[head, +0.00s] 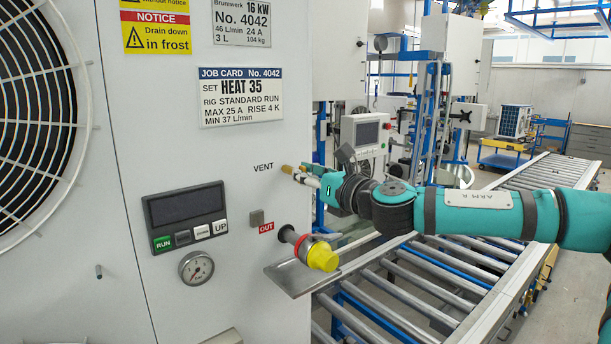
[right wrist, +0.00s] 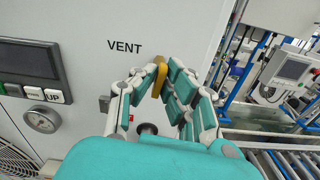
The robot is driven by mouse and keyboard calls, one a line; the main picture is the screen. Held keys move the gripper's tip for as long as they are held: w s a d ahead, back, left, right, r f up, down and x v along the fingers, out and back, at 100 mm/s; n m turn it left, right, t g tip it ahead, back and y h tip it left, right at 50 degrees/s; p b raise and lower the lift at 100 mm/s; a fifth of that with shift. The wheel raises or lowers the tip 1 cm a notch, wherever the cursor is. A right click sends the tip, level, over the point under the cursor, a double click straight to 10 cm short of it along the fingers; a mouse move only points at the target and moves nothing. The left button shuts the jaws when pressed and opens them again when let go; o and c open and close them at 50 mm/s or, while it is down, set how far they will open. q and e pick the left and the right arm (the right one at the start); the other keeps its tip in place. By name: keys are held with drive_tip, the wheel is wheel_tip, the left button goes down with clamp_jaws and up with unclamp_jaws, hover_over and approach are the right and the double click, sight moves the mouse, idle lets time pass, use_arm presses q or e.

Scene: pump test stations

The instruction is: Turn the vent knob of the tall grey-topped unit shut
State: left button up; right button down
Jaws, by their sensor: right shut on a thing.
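The unit's pale grey front panel (head: 140,130) fills the left of the head view; its top is out of frame. The small brass vent knob (head: 287,169) sticks out of the panel, right of the printed word VENT. My right gripper (head: 297,174) reaches in from the right and is shut on the knob. In the right wrist view the brass knob (right wrist: 160,77) shows between the fingertips of the right gripper (right wrist: 158,76), below and right of VENT. The fingers partly hide the knob. My left gripper is not in view.
Below the knob, a yellow-capped outlet (head: 322,256) with a red collar juts out next to the OUT label. A dark display with buttons (head: 187,215) and a gauge (head: 196,268) sit to the left. A roller conveyor (head: 420,275) runs under my right arm.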

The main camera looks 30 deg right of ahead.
drive_tip(key=shift+d+f+m+b, duration=0.1)
drive_tip(key=shift+m+b, duration=1.85)
drive_tip(key=shift+m, duration=2.1)
drive_tip(key=shift+f+m+b, duration=0.1)
drive_tip(key=shift+m+b, duration=1.85)
drive_tip(key=shift+m, duration=2.4)
drive_tip(key=c, duration=1.4)
unclamp_jaws()
drive_tip(key=shift+c, duration=0.2)
